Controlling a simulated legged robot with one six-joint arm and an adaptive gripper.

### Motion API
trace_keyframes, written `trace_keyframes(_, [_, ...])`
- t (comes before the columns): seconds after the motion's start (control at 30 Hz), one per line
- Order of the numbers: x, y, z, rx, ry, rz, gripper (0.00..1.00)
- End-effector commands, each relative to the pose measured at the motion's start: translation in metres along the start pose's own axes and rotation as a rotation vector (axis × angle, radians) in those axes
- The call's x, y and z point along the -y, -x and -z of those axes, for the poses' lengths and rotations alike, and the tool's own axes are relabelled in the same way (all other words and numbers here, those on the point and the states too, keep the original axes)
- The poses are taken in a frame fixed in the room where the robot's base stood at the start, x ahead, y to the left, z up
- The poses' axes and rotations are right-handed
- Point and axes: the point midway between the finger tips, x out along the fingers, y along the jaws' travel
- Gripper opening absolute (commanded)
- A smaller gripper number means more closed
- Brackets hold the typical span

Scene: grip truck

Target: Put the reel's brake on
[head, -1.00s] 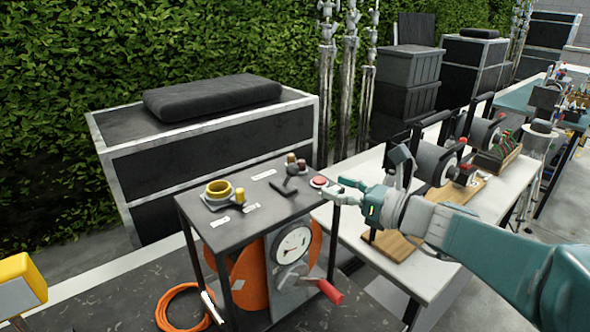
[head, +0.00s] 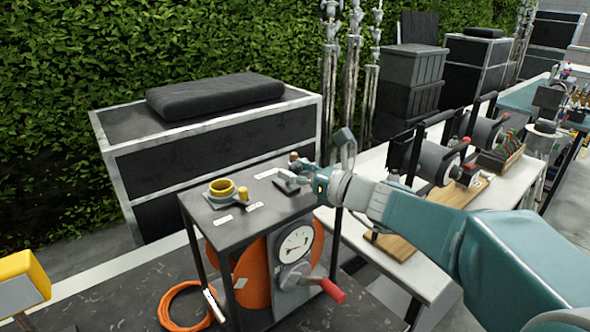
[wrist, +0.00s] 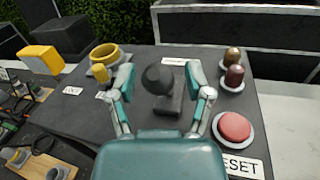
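The orange reel (head: 252,272) sits under the small dark table (head: 236,236), beside a grey housing with a round dial (head: 296,244) and a red-handled crank (head: 333,290). On the tabletop is a black lever with a rounded knob (wrist: 158,79); part of it shows in the head view (head: 284,188). My gripper (head: 300,174) is over the right part of the tabletop. In the wrist view my gripper (wrist: 161,74) is open, with one finger on each side of the lever and visible gaps. I cannot tell its height over the lever. Which control is the brake is not readable.
Right of the lever are two brownish knobs (wrist: 233,77) and a red button (wrist: 235,127) labelled RESET. Left of it is a yellow ring (wrist: 104,54) with a yellow knob. A white bench (head: 440,270) with equipment stands to the right.

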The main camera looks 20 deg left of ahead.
Motion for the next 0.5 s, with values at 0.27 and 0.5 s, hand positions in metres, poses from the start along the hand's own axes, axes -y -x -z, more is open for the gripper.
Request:
trace_keyframes(0.27, [0.0002, -0.0002, 0.0003, -0.001, 0.0, 0.001, 0.0])
trace_keyframes(0.5, [0.0006, -0.0016, -0.0004, -0.023, -0.006, 0.004, 0.0])
